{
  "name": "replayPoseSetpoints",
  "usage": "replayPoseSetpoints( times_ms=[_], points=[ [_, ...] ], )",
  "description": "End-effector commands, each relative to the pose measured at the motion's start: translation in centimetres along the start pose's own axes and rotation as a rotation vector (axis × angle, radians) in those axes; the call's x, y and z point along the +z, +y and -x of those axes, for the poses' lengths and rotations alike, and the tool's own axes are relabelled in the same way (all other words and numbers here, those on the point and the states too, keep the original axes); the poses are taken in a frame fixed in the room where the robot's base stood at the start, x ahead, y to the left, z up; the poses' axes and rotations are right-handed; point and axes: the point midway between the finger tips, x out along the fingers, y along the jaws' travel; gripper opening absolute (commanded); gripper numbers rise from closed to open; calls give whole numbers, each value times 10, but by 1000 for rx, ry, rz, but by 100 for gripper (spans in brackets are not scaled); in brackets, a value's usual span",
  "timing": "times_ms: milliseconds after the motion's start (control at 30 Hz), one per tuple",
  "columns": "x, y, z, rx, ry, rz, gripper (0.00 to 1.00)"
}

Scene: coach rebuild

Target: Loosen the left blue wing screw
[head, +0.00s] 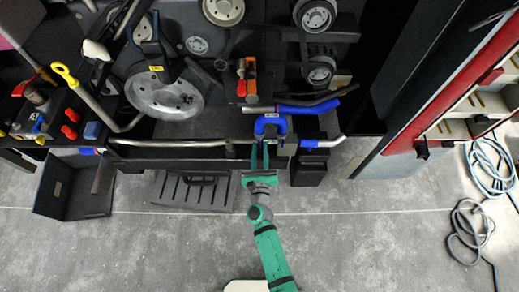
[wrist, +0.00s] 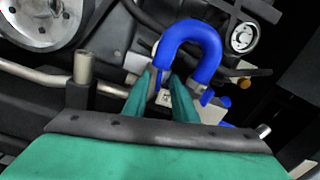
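My gripper (head: 259,152) is green and reaches up to the front bar of the machine. In the wrist view its two fingers (wrist: 163,80) stand apart with a gap between them. A small pale labelled block (wrist: 163,98) shows in that gap; I see nothing clamped. A blue U-shaped hose (wrist: 190,40) arches just beyond the fingertips; it also shows in the head view (head: 272,121). Small blue parts (wrist: 226,125) show to the right of the fingers, partly hidden. I cannot clearly make out which blue part is the left wing screw.
A metal bar (head: 185,142) runs along the machine's front. A blue-sleeved hose (head: 308,107) and a short blue-sleeved pipe (head: 322,142) lie to the right. A large grey disc (head: 163,92) is at left. A slotted black plate (head: 195,190) lies on the floor. The floor in front is mostly clear.

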Motion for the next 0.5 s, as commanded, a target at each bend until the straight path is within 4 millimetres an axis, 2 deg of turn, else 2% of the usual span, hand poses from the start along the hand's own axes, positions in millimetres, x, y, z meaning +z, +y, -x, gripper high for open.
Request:
replayPoseSetpoints(
  times_ms=[233,333,500],
  points=[
    [1,2,0,3,-1,0,25],
    [1,2,0,3,-1,0,1],
    [1,2,0,3,-1,0,0]
  ],
)
